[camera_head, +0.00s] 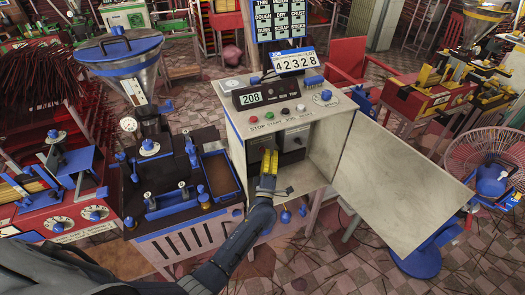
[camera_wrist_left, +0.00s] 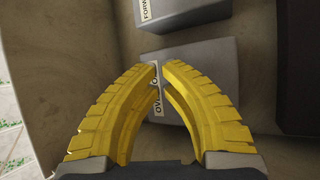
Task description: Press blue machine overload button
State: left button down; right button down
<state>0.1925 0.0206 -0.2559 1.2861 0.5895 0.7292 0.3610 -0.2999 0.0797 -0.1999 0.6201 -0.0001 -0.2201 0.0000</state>
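The control cabinet (camera_head: 328,165) of the blue machine (camera_head: 180,200) stands open, with its door swung to the right. My left gripper (camera_head: 270,158) has yellow fingers and reaches into the cabinet's front opening. In the left wrist view its fingertips (camera_wrist_left: 160,66) are together, with nothing held between them. They lie over a white label starting "OV" (camera_wrist_left: 157,106), on the left side of a grey box (camera_wrist_left: 205,62). The fingers hide part of the label, and no separate button shows clearly. I cannot tell whether the tips touch the box. My right gripper is not in view.
Another grey block (camera_wrist_left: 185,8) with a label starting "FORW" sits above the box. The cabinet's top panel has several coloured buttons (camera_head: 284,111), a dial (camera_head: 325,97) and a display reading 208 (camera_head: 252,98). The open door (camera_head: 400,185) blocks the right side.

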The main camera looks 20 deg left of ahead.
pick_arm(q)
jog(key=shift+w+a, duration=0.65)
jog(key=shift+w, duration=0.1)
dwell(1.8)
jog(key=shift+s+d, duration=0.65)
jog(key=shift+s, duration=0.1)
dwell(0.4)
jog(key=s+d, duration=0.1)
jog(key=s, duration=0.1)
jog(key=s+d, duration=0.1)
jog(key=d, duration=0.1)
jog(key=shift+s+d, duration=0.15)
jog(key=shift+s, duration=0.2)
dwell(0.6)
